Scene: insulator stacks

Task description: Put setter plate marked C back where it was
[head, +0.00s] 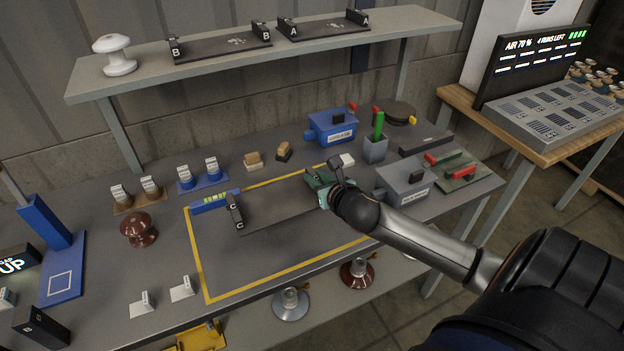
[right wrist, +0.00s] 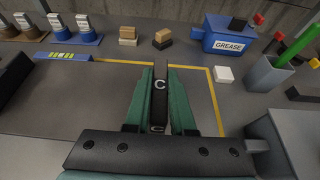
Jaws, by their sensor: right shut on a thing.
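Setter plate C (head: 280,207) is a dark flat plate with an upright block marked C at its left end. It lies level over the yellow-outlined work area on the bench. My right gripper (head: 318,186) is shut on the block at its right end. In the right wrist view the green fingers (right wrist: 160,100) stand on both sides of the C-marked block (right wrist: 160,85). I cannot tell whether the plate touches the bench. Setter plates B (head: 220,46) and A (head: 325,31) rest on the grey shelf (head: 415,22). My left gripper is not in view.
The shelf is bare right of plate A. A blue grease box (head: 332,127), a grey box (head: 402,182) and a cup with a green item (head: 375,148) stand near my right gripper. A white insulator (head: 116,54) stands at the shelf's left end.

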